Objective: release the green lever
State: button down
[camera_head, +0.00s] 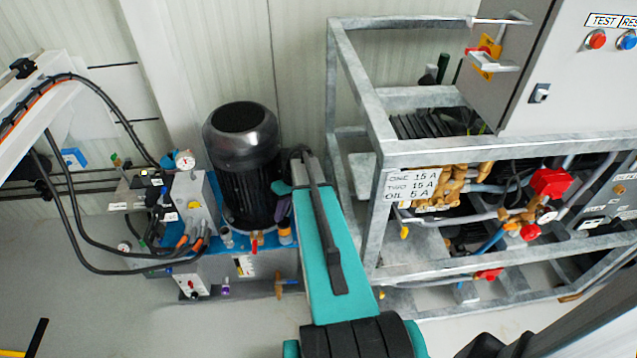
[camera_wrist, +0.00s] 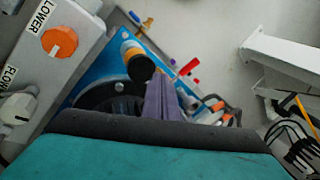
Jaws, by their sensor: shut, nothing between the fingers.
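My gripper (camera_head: 283,207) is beside the black motor (camera_head: 240,150) in the head view, partly hidden by my teal arm. In the wrist view its purple-grey fingers (camera_wrist: 160,88) are together and empty, above the blue base (camera_wrist: 150,45) of the pump unit. No green lever shows clearly. A small green part (camera_head: 117,159) sits on the valve block at the left of the unit, well apart from my gripper; I cannot tell if it is a lever. Dark green upright pieces (camera_head: 443,68) stand inside the metal frame. A red handle (camera_wrist: 189,67) lies beyond the fingertips.
A galvanised frame (camera_head: 355,85) with pipes and red valves stands right of my arm. A grey control cabinet (camera_head: 570,75) is at upper right. Black hoses (camera_head: 70,205) loop at left. In the wrist view an orange knob (camera_wrist: 60,42) is close at left.

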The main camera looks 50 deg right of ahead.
jog(key=w+d+r+t+h+b, duration=0.1)
jog(key=w+d+r+h+b, duration=0.1)
jog(key=d, duration=0.9)
jog(key=w+d+r+t+h+b, duration=0.1)
jog(key=d+r, duration=0.4)
jog(key=d, duration=0.7)
jog(key=shift+w+d+t+h+b, duration=0.35)
jog(key=shift+w+h+b, duration=0.2)
jog(key=shift+h+b, duration=0.4)
jog(key=shift+a, duration=0.1)
jog(key=x, duration=0.9)
jog(key=shift+w+f, duration=0.25)
jog(key=shift+s+f, duration=0.15)
jog(key=shift+f, duration=0.05)
jog(key=shift+s+a+f, duration=0.1)
jog(key=shift+s+f, duration=0.05)
jog(key=shift+s, duration=0.75)
jog(key=shift+s+a+f, duration=0.1)
jog(key=shift+s+f, duration=0.05)
jog(key=shift+s, duration=0.75)
